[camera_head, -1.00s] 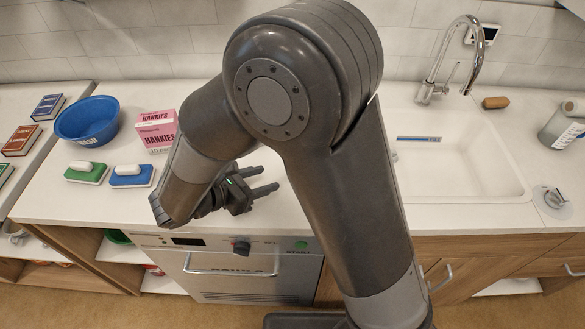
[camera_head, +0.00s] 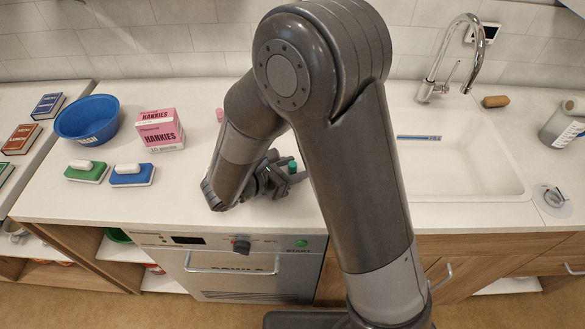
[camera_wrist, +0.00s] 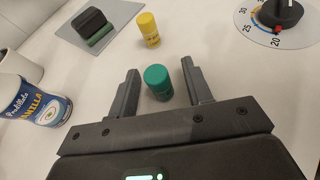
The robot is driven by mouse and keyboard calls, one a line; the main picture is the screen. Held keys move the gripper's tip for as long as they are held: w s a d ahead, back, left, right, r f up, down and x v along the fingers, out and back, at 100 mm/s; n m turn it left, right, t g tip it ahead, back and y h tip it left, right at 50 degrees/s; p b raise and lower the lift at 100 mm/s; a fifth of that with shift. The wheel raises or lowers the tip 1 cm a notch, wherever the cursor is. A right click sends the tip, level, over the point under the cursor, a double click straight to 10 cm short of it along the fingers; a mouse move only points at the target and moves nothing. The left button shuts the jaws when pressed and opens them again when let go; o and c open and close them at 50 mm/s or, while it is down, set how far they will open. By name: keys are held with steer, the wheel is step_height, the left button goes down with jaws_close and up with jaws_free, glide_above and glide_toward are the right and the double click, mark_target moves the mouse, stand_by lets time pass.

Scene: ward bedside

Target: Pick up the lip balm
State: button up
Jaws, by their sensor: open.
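My gripper (camera_wrist: 160,70) is open, with its two fingers on either side of a small green cylinder (camera_wrist: 158,83). The fingers are apart from it on both sides. The green cylinder also shows beside my gripper (camera_head: 278,178) in the head view (camera_head: 292,167), on the white counter. A small yellow cylinder (camera_wrist: 148,30) with a label stands beyond it in the wrist view. I cannot read a lip balm label on either one. In the head view my arm hides the yellow cylinder.
In the wrist view a vanilla can (camera_wrist: 33,101) lies left, a black-and-green block (camera_wrist: 92,26) sits on a grey plate, and a numbered dial (camera_wrist: 279,14) is at right. In the head view a pink hankies box (camera_head: 160,130), a blue bowl (camera_head: 87,120) and a sink (camera_head: 455,160) flank my arm.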

jaws_close()
stand_by(0.5)
steer(key=shift+r, duration=0.1)
steer(key=shift+r, duration=0.55)
steer(key=r, duration=0.2)
steer(key=d+r, duration=0.1)
steer(key=shift+s+d+r, duration=0.1)
steer(key=shift+d+r, duration=0.05)
steer(key=shift+r, duration=0.2)
steer(key=s+d+r, duration=0.2)
steer(key=d+r, duration=0.4)
steer(key=d, duration=0.4)
